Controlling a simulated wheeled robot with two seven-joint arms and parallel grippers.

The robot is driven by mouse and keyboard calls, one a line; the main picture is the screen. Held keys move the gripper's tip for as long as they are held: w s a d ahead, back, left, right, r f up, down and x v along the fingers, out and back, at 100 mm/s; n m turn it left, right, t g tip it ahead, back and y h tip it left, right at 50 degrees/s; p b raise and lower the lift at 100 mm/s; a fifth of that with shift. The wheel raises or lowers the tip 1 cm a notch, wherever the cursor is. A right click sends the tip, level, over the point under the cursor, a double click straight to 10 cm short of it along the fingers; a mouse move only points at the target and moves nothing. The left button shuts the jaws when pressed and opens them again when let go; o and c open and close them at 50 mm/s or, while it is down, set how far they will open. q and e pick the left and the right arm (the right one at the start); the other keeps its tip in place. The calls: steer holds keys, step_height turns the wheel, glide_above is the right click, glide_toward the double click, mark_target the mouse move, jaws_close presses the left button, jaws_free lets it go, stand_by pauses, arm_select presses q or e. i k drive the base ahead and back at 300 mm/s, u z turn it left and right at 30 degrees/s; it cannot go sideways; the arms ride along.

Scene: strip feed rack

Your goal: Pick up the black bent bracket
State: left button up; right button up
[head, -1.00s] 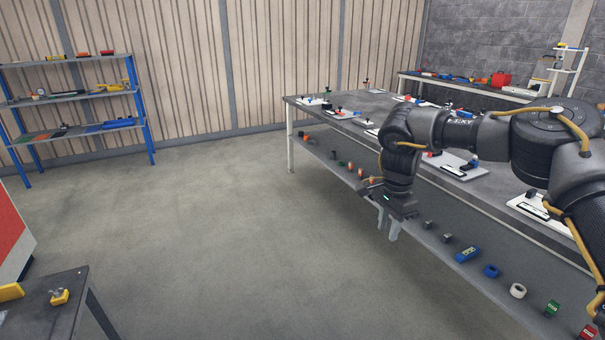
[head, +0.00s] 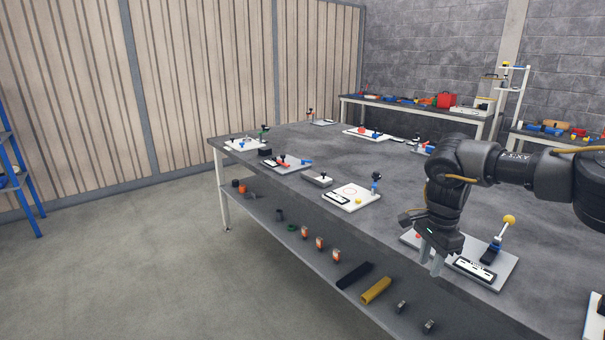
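A long black piece (head: 354,275) lies on the lower shelf of the long grey table, beside a yellow bar. It may be the black bent bracket, but its bend is too small to make out. A smaller dark piece (head: 279,215) stands farther left on the same shelf; its shape is unclear. My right gripper (head: 431,262) points down near the table's front edge, to the right of and above the black piece. Its two fingers show apart with nothing between them. My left gripper is not in view.
The table top (head: 318,160) overhangs the lower shelf (head: 262,225). The shelf also holds the yellow bar (head: 376,290), orange-and-white pieces (head: 320,243) and small grey pieces (head: 400,307). The floor (head: 190,280) at left is clear.

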mark_target(263, 153)
steer(key=u, duration=0.15)
steer(key=i, duration=2.75)
steer(key=u, duration=0.7)
steer(key=i, duration=0.8)
steer(key=u, duration=0.2)
